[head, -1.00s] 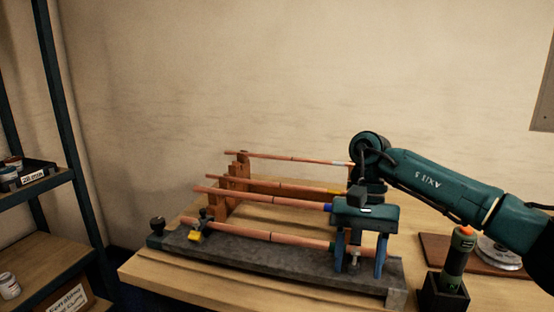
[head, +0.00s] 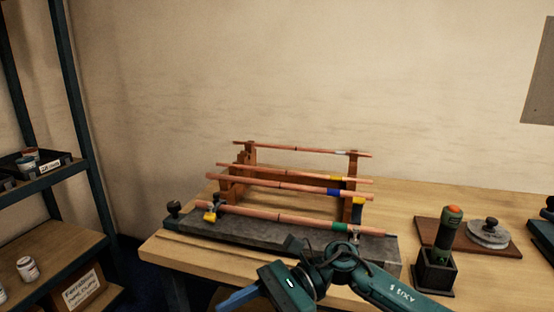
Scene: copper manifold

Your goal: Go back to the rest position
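My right arm comes in from the lower right, and its gripper (head: 238,299) is low in front of the workbench, pointing left. One blue finger shows clearly; the other is hidden or out of frame, so its opening cannot be judged. I see nothing held in it. The copper manifold's pipes (head: 270,185) lie in wooden supports (head: 244,158) on the bench, with coloured bands near their right ends. The front pipe (head: 262,214) lies along a dark grey stone-like base (head: 200,232), apart from the gripper. My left gripper is not in view.
A green tool with an orange top (head: 448,226) stands in a black holder (head: 435,272) on the bench (head: 400,200). Behind it is a brown board (head: 430,231) with a silver disc (head: 489,234). A shelf (head: 45,245) with jars and a box stands left.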

